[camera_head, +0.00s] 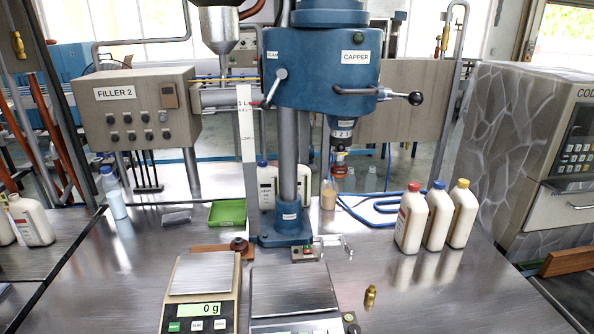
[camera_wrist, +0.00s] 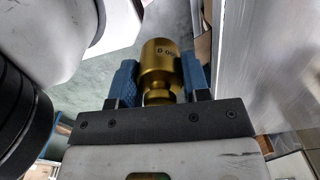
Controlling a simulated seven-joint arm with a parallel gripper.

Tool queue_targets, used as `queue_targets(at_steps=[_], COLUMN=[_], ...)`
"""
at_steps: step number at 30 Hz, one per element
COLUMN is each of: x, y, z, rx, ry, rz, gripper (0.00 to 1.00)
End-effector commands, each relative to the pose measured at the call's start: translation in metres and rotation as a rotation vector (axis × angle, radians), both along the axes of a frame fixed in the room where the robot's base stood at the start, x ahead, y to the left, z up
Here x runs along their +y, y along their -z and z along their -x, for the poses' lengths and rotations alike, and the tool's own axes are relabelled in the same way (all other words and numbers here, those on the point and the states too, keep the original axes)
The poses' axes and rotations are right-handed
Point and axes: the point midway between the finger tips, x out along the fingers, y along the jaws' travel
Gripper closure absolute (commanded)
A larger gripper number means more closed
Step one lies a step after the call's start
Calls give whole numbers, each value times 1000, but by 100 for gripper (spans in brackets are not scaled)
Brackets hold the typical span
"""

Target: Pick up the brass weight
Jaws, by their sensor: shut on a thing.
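In the wrist view my gripper (camera_wrist: 158,78) is shut on a brass weight (camera_wrist: 160,62), which sits between its two blue fingers. The weight is a gold-coloured cylinder with a narrower neck towards the gripper and dark markings that read upside down. Floor and pale surfaces show behind it, not the steel tabletop directly beneath. In the head view a small brass weight (camera_head: 370,296) stands on the steel table, right of the scales. My gripper does not show in the head view, and I cannot tell whether both views show the same weight.
Two scales stand at the table's front, the left one (camera_head: 205,283) reading 0 g and the right one (camera_head: 292,291) with an empty pan. Several capped white bottles (camera_head: 437,217) stand at right. The blue capper (camera_head: 320,62) rises behind the scales. A green tray (camera_head: 228,213) lies at left.

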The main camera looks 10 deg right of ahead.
Motion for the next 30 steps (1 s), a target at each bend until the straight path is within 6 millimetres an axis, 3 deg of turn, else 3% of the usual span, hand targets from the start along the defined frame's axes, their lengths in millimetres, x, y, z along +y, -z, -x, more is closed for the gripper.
queue_targets(at_steps=[30], x=[2], y=[-1], z=[7], rx=[0], ry=[0], rz=[0], gripper=[98])
